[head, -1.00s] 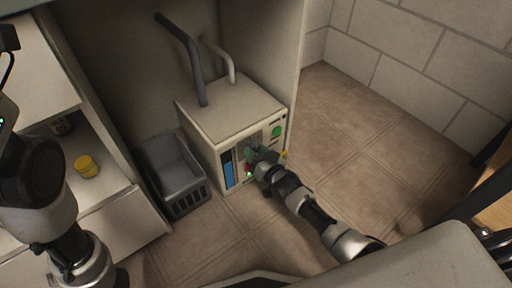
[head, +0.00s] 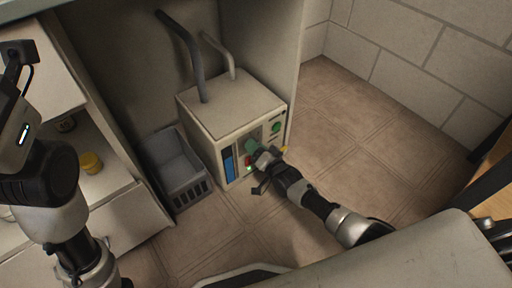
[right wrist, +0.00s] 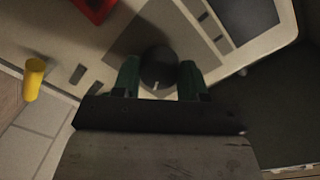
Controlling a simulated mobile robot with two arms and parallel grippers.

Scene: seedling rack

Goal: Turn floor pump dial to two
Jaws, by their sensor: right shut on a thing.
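The floor pump (head: 225,102) is a beige box on the floor at the back of a bay, with two hoses rising from its top. Its dial (right wrist: 158,66) is a dark round knob on the front panel, with a small pale mark on its near edge in the right wrist view. My right gripper (right wrist: 159,80) is shut on the dial, one green finger on each side. In the head view the right gripper (head: 256,148) covers the dial. The number the dial points to cannot be read. My left arm shows at the left; its gripper is out of view.
A grey basket (head: 178,172) stands left of the pump. Open shelving with a yellow jar (head: 91,163) is further left. Tiled floor at the right is clear.

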